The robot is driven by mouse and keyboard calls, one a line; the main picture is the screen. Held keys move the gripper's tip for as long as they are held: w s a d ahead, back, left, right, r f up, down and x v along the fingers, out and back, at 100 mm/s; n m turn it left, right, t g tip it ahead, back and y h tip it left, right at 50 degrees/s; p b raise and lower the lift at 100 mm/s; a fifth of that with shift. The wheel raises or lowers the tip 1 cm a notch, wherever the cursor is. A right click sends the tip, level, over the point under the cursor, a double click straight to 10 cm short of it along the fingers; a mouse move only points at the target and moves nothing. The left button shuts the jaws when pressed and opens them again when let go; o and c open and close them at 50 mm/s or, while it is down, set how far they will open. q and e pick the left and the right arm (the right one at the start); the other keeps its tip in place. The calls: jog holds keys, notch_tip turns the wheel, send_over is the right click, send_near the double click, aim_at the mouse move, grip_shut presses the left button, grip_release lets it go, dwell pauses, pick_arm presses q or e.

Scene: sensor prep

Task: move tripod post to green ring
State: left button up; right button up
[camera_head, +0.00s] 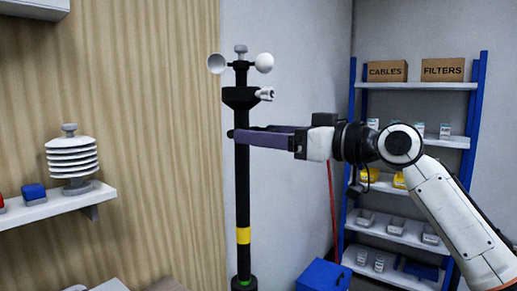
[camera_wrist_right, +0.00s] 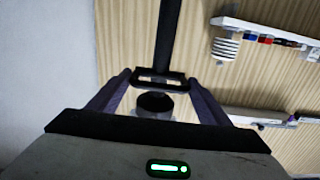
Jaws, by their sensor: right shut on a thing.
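The tripod post (camera_head: 243,190) is a tall black upright pole with a yellow band low on it and white wind cups at its top. My right gripper (camera_head: 240,133) comes in from the right, with its purple fingers shut on the post below the dark collar. The right wrist view also shows the gripper (camera_wrist_right: 159,78) and the dark post (camera_wrist_right: 168,40) running up from between its fingers. A thin green ring (camera_head: 244,282) shows at the foot of the post, by a black base at the picture's lower edge. What lies below is cut off. My left gripper is out of view.
A wall shelf (camera_head: 60,207) at the left holds a white louvred sensor (camera_head: 72,160) and a blue block (camera_head: 34,193). A blue bin (camera_head: 323,275) stands right of the post. A blue-framed rack (camera_head: 408,232) with boxes stands behind my right arm.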

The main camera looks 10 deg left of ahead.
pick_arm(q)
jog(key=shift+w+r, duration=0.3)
pick_arm(e)
jog(key=shift+d+r, duration=0.1)
jog(key=shift+r, duration=0.75)
jog(key=o, duration=1.2)
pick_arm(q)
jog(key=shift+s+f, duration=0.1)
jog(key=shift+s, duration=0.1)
pick_arm(e)
jog(key=shift+f, duration=0.2)
jog(key=shift+d+f, duration=0.1)
jog(key=shift+f, duration=0.05)
pick_arm(q)
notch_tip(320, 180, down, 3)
jog(key=b, duration=0.3)
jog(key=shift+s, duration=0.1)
pick_arm(e)
jog(key=v, duration=1)
